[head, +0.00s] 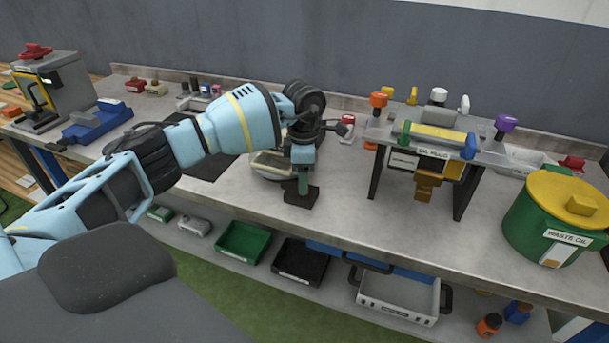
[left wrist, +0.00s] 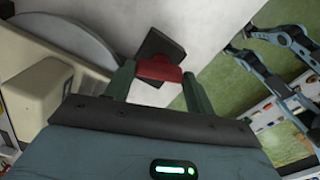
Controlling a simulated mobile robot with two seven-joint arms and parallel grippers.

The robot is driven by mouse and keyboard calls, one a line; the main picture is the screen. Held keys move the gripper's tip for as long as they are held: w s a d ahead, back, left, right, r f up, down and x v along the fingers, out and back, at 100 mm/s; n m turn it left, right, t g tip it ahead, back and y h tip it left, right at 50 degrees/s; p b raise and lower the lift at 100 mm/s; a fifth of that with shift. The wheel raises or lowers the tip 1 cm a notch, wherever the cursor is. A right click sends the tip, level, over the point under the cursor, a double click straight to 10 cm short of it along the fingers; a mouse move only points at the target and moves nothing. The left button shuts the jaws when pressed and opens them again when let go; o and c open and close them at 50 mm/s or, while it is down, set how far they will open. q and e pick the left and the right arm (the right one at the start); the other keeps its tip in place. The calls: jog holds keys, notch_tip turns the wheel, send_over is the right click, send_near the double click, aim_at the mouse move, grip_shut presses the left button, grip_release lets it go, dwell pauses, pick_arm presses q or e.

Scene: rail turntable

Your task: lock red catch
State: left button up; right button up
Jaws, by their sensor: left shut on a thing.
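The red catch (left wrist: 158,68) shows as a short red bar in the left wrist view, beside a dark square block (left wrist: 163,50). My left gripper (left wrist: 157,72) is shut on it, with one green finger at each end of the bar. In the head view my left gripper (head: 303,185) points down at the dark block (head: 300,197) on the bench, and the red bar is hidden there. The round turntable (left wrist: 80,25) with a pale beige body (left wrist: 45,95) lies just left of the gripper in the wrist view. My right gripper is not seen.
Right of my left gripper stands a rack with an oil plug label (head: 434,153) and coloured knobs. A green waste oil drum (head: 530,222) with a yellow lid is at the far right. A blue vise-like fixture (head: 97,120) is at left. The bench front (head: 390,235) is clear.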

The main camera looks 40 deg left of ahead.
pick_arm(q)
jog(key=shift+m, duration=1.9)
jog(key=o, duration=1)
notch_tip(320, 180, up, 6)
jog(key=shift+r+b, duration=0.2)
jog(key=shift+b, duration=0.15)
jog(key=shift+r, duration=0.75)
